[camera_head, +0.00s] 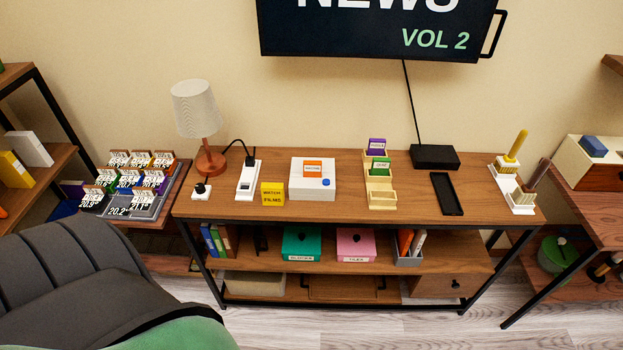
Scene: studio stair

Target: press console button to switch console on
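The console looks to be the white box (299,186) on the wooden desk, left of its middle. An orange labelled cartridge (313,169) stands at its top. A round blue button (326,182) sits on the right of its upper face. The wall screen (375,25) above shows "NEWS VOL 2" and is cut off at the top. Neither of my grippers is in view, and nothing touches the console.
A yellow "WATCH FILMS" block (272,195) stands just left of the console, beside a white power strip (247,180) and a lamp (197,108). A wooden cartridge rack (382,200), black box (435,157) and black tray (446,193) are to the right. A dark chair (80,270) fills the lower left.

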